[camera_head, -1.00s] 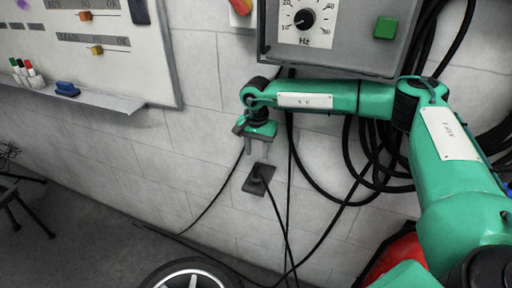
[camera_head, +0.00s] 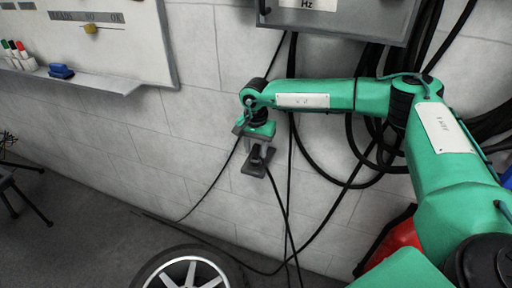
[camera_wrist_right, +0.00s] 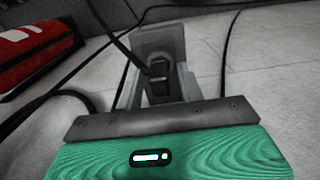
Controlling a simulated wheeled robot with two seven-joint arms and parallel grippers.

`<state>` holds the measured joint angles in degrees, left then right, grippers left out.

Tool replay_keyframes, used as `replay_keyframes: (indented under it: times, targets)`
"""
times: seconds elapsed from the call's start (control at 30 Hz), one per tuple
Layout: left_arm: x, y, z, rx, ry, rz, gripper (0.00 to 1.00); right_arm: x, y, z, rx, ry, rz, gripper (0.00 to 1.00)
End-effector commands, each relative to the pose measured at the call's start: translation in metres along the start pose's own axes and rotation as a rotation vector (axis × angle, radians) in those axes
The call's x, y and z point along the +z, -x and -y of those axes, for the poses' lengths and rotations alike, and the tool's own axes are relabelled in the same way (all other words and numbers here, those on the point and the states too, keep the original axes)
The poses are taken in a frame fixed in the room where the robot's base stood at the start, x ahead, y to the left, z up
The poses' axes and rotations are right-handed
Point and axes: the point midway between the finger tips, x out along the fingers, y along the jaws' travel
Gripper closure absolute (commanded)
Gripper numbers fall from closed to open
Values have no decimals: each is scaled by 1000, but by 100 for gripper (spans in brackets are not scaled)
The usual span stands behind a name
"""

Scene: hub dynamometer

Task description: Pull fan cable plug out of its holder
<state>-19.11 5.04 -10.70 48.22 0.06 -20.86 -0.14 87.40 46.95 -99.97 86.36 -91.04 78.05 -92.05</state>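The black fan cable plug (camera_head: 257,154) sits in its dark grey holder (camera_head: 246,169) on the white wall, with its cable hanging down. My right gripper (camera_head: 259,148) is at the plug, and its fingers partly cover the holder. In the right wrist view the plug (camera_wrist_right: 159,70) stands between the two grey fingers of the right gripper (camera_wrist_right: 160,83), in front of the holder (camera_wrist_right: 160,38). The fingers look open, with a narrow gap on each side of the plug. My left gripper is not in view.
A grey control box (camera_head: 335,18) hangs on the wall above my right arm. Black cables (camera_head: 335,165) loop behind and below the arm. A wheel (camera_head: 188,272) stands on the floor below. A whiteboard (camera_head: 115,50) with a marker ledge is at the left.

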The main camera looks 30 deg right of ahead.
Motion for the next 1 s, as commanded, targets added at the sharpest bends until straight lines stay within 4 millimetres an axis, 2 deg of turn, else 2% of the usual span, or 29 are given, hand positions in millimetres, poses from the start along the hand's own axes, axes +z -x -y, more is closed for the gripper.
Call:
replay_keyframes:
  times: [0.07, 0.1, 0.27, 0.3, 1.0]
  targets:
    - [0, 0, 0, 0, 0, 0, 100, 0, 0, 0, 0, 0, 0, 62]
    - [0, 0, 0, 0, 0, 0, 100, 0, 0, 0, 0, 0, 0, 66]
    - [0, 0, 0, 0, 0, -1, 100, 0, 0, 0, 0, 0, 0, 97]
    - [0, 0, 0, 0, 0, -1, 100, 0, 0, 0, 0, 0, 0, 100]
    - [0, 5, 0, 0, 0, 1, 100, 0, 11, 0, -1, 0, 0, 100]
